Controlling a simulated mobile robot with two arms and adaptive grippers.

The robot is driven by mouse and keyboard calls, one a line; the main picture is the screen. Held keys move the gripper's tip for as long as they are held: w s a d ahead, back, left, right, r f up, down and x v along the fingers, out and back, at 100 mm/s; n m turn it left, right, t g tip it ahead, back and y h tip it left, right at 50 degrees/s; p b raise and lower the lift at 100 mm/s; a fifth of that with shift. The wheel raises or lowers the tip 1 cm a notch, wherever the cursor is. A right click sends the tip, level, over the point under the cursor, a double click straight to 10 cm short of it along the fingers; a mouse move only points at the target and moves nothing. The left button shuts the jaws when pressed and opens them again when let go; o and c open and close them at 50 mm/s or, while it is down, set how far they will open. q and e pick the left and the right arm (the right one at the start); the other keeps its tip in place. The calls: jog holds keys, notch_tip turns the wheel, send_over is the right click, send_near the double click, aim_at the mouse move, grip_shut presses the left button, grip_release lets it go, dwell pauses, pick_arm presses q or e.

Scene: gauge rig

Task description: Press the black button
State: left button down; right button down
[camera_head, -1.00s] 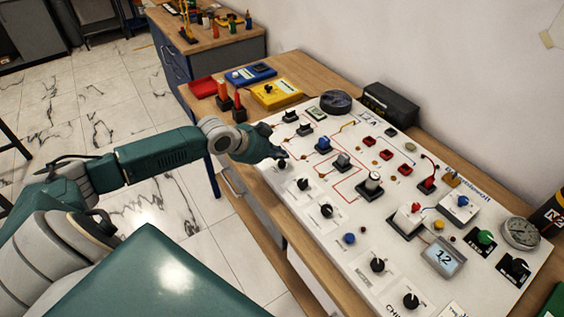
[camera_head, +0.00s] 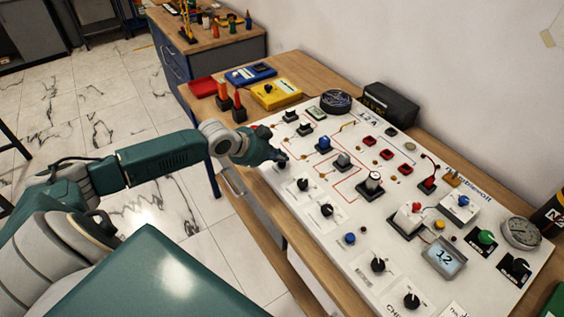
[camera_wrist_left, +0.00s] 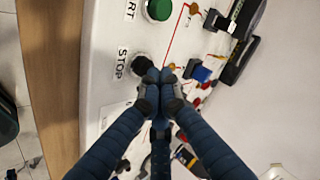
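The black button (camera_wrist_left: 143,65) is a round dark cap beside the word STOP on the white panel, seen in the left wrist view. My left gripper (camera_wrist_left: 160,76) has its dark blue fingertips together with nothing between them. The tips lie just right of and below the button in that view and overlap its edge; I cannot tell whether they touch it. A green button (camera_wrist_left: 158,9) sits above it. In the head view my left gripper (camera_head: 277,155) is over the panel's near left edge, and I cannot make out the black button there. My right gripper is not in view.
The white panel (camera_head: 300,215) carries several knobs, switches and wires. A blue box (camera_head: 250,74), a yellow box (camera_head: 277,94) and red-tipped tools (camera_head: 238,104) lie beyond its left end. A black box (camera_head: 390,104) stands behind it. Floor is open to the left.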

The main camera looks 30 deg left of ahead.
aim_at(281, 164)
pick_arm(q)
jog(key=shift+f, duration=0.35)
dwell(0.4)
jog(key=shift+r, duration=0.1)
jog(key=shift+r+p, duration=0.75)
jog(key=shift+r, duration=0.1)
notch_tip(281, 164, up, 5)
jog(key=p, duration=0.4)
jog(key=shift+p, duration=0.3)
dwell(0.4)
